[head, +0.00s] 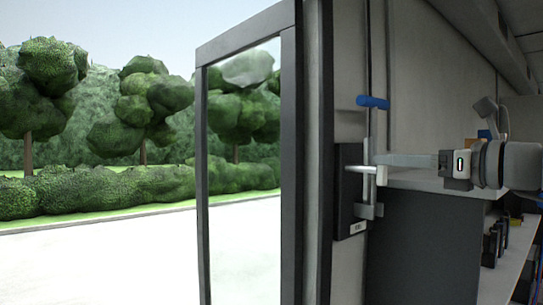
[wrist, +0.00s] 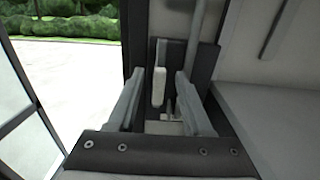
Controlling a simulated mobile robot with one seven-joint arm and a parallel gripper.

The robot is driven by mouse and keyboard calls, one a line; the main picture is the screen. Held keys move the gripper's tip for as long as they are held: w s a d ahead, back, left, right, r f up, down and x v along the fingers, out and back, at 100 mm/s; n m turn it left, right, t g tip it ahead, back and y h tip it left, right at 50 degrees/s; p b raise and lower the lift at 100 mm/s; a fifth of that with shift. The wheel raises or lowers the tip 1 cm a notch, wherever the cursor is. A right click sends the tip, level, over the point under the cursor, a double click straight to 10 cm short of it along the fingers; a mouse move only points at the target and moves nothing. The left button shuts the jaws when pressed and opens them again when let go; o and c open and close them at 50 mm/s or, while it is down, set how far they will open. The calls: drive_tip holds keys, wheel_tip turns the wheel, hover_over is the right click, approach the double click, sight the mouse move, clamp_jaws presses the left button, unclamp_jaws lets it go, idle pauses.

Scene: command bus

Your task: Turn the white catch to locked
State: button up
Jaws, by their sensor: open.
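In the wrist view the catch (wrist: 158,87) stands upright between my two fingers, nearer the left one. My gripper (head: 380,160) reaches in from the right in the head view, its fingers level with the top of the catch. In the wrist view my gripper (wrist: 160,76) is open, with a gap visible on both sides of the catch. I cannot tell whether the fingertips reach past it.
A glazed door (head: 245,170) stands on the left, with road and trees outside. A grey counter (head: 430,181) lies beneath my arm, and a shelf with dark items (head: 492,245) is lower right.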

sight(366, 169)
drive_tip(key=shift+x, duration=1.55)
drive_tip(key=shift+c, duration=0.2)
clamp_jaws()
